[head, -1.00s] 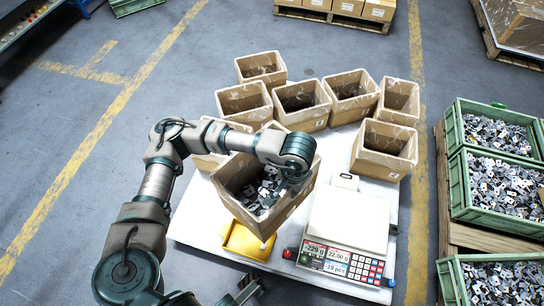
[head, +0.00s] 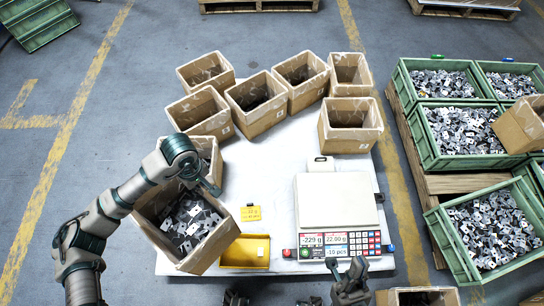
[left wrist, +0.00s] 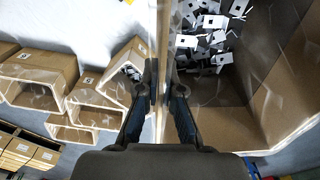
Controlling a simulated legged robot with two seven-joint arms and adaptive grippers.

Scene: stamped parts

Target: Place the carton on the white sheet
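The held carton (head: 205,254), a brown open box with grey stamped parts inside, is at the left edge of the white sheet (head: 270,178), partly past it. It is tilted in the picture; I cannot tell its height above the surface. My left gripper (head: 208,188) is shut on its far wall. In the left wrist view the fingers of the left gripper (left wrist: 160,92) pinch that carton wall, with parts (left wrist: 215,40) on one side. My right gripper (head: 348,268) is at the bottom, in front of the scale, its fingertips apart and nothing seen between them.
A scale (head: 338,215) stands to the right and a yellow tray (head: 248,262) beside the carton. Green crates (head: 440,148) of parts are at right.

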